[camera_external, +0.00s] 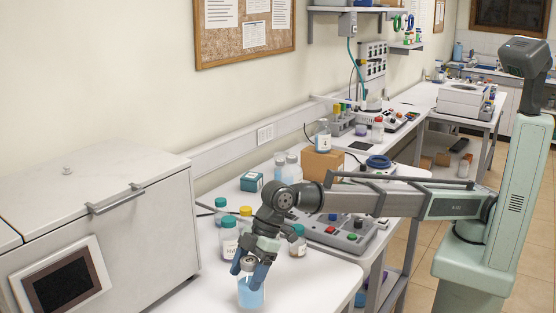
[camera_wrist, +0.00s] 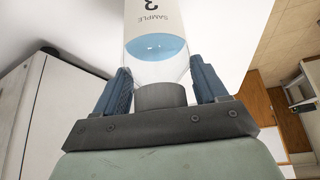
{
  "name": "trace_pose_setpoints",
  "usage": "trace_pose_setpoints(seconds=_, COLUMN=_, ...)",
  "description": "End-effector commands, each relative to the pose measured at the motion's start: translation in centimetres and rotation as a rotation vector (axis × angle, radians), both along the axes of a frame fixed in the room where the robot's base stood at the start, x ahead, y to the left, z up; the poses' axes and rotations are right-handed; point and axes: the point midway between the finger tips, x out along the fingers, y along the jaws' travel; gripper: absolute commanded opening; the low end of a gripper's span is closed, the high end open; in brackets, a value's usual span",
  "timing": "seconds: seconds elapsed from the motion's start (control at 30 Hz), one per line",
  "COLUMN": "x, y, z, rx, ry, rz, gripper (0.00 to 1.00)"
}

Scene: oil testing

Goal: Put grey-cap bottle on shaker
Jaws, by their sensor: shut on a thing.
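My gripper (camera_external: 247,268) is shut on the grey-cap bottle (camera_external: 251,296), over the front part of the white table. The bottle is clear with blue liquid. In the wrist view the bottle (camera_wrist: 158,68) shows a white label reading SAMPLE 3, and its dark grey cap (camera_wrist: 160,96) lies between the two blue-grey fingers of my gripper (camera_wrist: 162,82). I cannot tell whether the bottle's base touches the table. A grey device with coloured buttons (camera_external: 345,236), possibly the shaker, stands behind my forearm, which partly hides it.
Teal-capped bottles (camera_external: 229,238) and a yellow-capped bottle (camera_external: 245,214) stand close behind my gripper. Another bottle (camera_external: 298,243) stands to its right. A teal box (camera_external: 251,182) and cardboard box (camera_external: 322,163) sit further back. A white chest (camera_external: 150,225) is at left.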

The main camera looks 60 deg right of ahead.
Motion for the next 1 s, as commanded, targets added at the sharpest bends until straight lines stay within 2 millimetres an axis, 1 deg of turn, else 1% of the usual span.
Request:
trace_pose_setpoints(seconds=0.1, x=0.0, y=0.0, z=-1.6, rx=0.000, ry=0.000, rz=0.000, gripper=0.23)
trace_pose_setpoints(seconds=0.2, x=0.0, y=0.0, z=-2.4, rx=0.000, ry=0.000, rz=0.000, gripper=0.23)
trace_pose_setpoints(seconds=0.6, x=0.0, y=0.0, z=-2.7, rx=0.001, ry=0.000, rz=0.000, gripper=0.23)
trace_pose_setpoints(seconds=0.63, x=0.0, y=0.0, z=-2.8, rx=0.000, ry=0.000, rz=0.000, gripper=0.74)
trace_pose_setpoints(seconds=0.87, x=0.0, y=0.0, z=-2.8, rx=0.000, ry=0.000, rz=0.000, gripper=0.96)
trace_pose_setpoints(seconds=0.9, x=0.0, y=0.0, z=-2.8, rx=0.000, ry=0.000, rz=0.000, gripper=0.98)
trace_pose_setpoints(seconds=1.0, x=0.0, y=0.0, z=-2.8, rx=0.000, ry=0.000, rz=0.000, gripper=0.98)
